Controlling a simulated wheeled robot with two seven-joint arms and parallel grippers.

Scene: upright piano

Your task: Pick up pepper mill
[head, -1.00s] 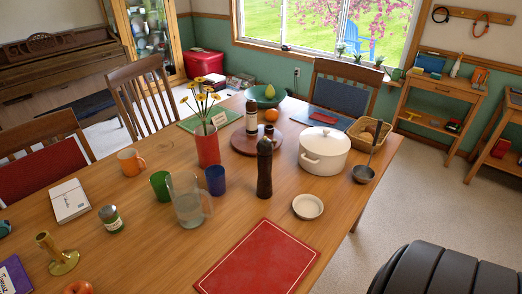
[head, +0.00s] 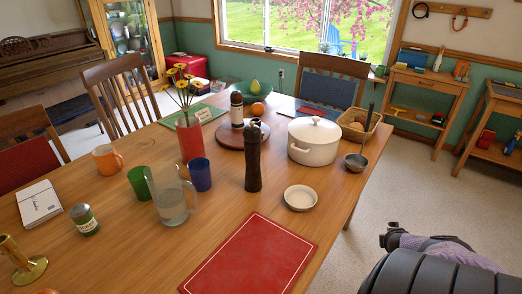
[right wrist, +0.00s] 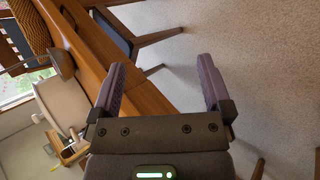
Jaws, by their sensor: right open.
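The pepper mill (head: 253,158) is a tall dark brown turned piece standing upright on the wooden table, between the blue cup and the white pot. My right gripper (right wrist: 163,90) is open and empty in the right wrist view, with the table edge and floor beyond its fingers. In the head view part of my right arm shows at the lower right, off the table and well away from the mill. The mill is not recognisable in the right wrist view. My left gripper is in neither view.
A red placemat (head: 250,255) lies clear in front. A ladle (head: 357,161) stands right.

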